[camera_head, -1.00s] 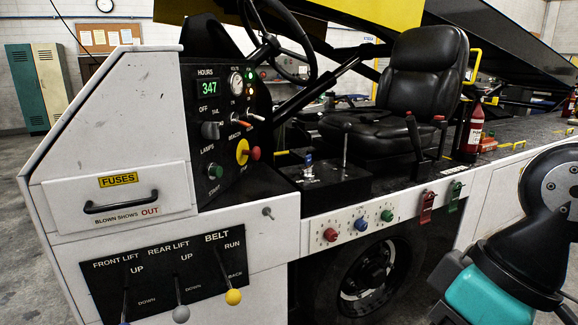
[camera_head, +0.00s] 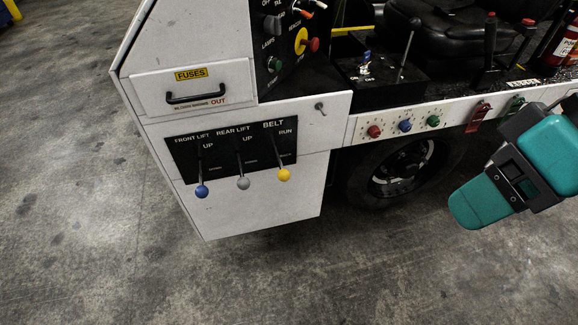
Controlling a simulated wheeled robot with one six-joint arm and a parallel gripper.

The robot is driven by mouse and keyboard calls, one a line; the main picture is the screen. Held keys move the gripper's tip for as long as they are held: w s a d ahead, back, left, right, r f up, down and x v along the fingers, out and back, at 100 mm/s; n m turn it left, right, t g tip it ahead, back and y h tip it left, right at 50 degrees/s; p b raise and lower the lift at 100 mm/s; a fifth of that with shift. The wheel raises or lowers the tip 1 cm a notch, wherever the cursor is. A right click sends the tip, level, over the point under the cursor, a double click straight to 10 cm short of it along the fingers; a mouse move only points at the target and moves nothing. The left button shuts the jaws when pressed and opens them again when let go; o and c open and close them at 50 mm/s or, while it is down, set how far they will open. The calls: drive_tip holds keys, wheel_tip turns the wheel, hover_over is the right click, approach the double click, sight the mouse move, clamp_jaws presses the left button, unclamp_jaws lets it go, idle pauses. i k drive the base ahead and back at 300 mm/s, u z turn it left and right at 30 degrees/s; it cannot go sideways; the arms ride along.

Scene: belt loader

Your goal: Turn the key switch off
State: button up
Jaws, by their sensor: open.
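The loader's control panel fills the upper middle. A dark grey rotary knob (camera_head: 272,24) is on the upright dash, whose top is cut off. A small metal stub (camera_head: 321,108) sticks out of the white panel. My gripper (camera_head: 514,181), with teal covers and a dark frame, is at the right, in front of the loader's side and apart from these controls. It is open, with no object seen in it; its fingertips are unclear.
Three lift and belt levers have blue (camera_head: 201,191), grey (camera_head: 243,183) and yellow (camera_head: 284,175) knobs. The fuse drawer (camera_head: 195,92) is closed. Red, blue and green knobs line the side rail (camera_head: 465,118). The concrete floor (camera_head: 90,240) in front is clear.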

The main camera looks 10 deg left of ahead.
sight(362, 70)
drive_tip(key=u, duration=0.25)
drive_tip(key=i, duration=1.2)
drive_tip(key=u, duration=0.05)
